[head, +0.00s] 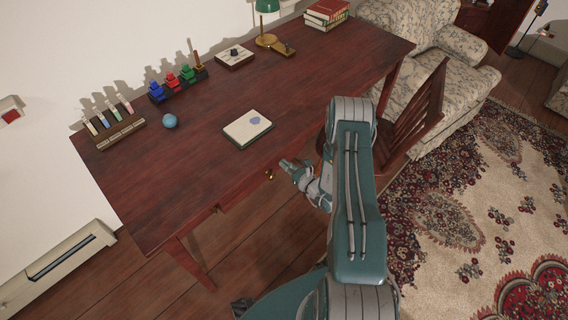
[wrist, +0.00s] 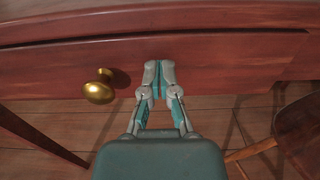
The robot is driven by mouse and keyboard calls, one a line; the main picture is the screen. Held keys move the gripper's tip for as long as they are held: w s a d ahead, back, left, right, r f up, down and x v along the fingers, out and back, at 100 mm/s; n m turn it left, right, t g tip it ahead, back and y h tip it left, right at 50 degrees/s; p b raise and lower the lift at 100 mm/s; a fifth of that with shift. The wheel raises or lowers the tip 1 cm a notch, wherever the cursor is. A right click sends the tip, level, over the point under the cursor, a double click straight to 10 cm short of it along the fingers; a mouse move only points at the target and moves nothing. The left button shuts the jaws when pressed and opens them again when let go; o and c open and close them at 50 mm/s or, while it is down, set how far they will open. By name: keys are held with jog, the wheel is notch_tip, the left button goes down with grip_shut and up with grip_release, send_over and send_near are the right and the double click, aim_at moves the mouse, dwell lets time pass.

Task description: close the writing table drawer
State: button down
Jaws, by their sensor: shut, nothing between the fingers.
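The writing table (head: 200,160) is dark red wood, with its near long edge facing me. Its drawer front (wrist: 225,58) spans the wrist view under the tabletop edge, with a dark line between them. How far the drawer stands out is hard to tell. A round brass knob (wrist: 99,88) sits on the drawer front, left of my gripper; it also shows small in the head view (head: 269,175). My gripper (wrist: 158,66) is shut and empty, its fingertips in front of the drawer front, right of the knob. Whether they touch it I cannot tell.
A wooden chair (head: 418,108) stands at the table's right, close to my arm; part of it shows in the wrist view (wrist: 297,135). A notepad (head: 247,128), a blue ball (head: 170,121) and a lamp (head: 267,8) are on the tabletop. An armchair (head: 455,70) stands behind the chair.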

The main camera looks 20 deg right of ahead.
aim_at(280, 159)
jog(key=shift+w+a, duration=0.1)
jog(key=shift+w, duration=0.15)
jog(key=x, duration=0.4)
jog(key=shift+w, duration=0.15)
jog(key=shift+r, duration=0.1)
